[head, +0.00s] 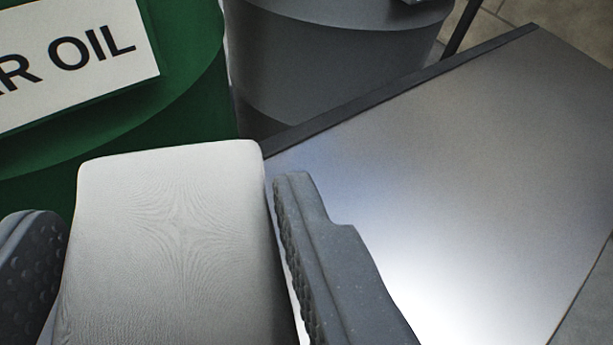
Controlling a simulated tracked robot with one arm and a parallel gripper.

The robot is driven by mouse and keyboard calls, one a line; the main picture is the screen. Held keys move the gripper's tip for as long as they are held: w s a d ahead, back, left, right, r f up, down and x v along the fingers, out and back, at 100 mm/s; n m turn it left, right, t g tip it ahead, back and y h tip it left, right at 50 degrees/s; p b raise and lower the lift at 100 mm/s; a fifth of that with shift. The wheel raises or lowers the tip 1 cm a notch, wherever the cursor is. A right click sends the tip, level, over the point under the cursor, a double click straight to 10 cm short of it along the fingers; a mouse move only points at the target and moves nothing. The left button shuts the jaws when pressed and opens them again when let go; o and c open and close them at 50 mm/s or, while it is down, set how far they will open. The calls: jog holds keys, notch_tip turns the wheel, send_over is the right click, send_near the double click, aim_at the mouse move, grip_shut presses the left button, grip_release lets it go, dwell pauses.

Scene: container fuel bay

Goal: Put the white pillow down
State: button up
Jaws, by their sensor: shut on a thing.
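The white pillow (178,240) is a pale, rounded block with fine fabric texture at the lower left of the head view. My gripper (165,235) is shut on it, with one dark textured finger at its left side and one at its right. The pillow's lower end runs out of the picture. Whether its underside touches anything is hidden.
A smooth grey metal surface (480,170) with a dark raised back edge fills the right, and its visible part is bare. A green drum (190,110) with an oil label (70,60) stands behind left. A dark grey drum (330,70) stands behind the surface. Tiled floor (570,25) shows at top right.

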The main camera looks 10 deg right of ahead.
aim_at(223, 287)
jog(key=shift+w+d+f, duration=0.15)
jog(key=shift+w+d, duration=0.25)
jog(key=shift+w, duration=0.05)
jog(key=shift+f, duration=0.2)
jog(key=shift+f+b, duration=0.9)
jog(key=shift+f, duration=0.7)
jog(key=shift+r, duration=0.1)
jog(key=o, duration=1)
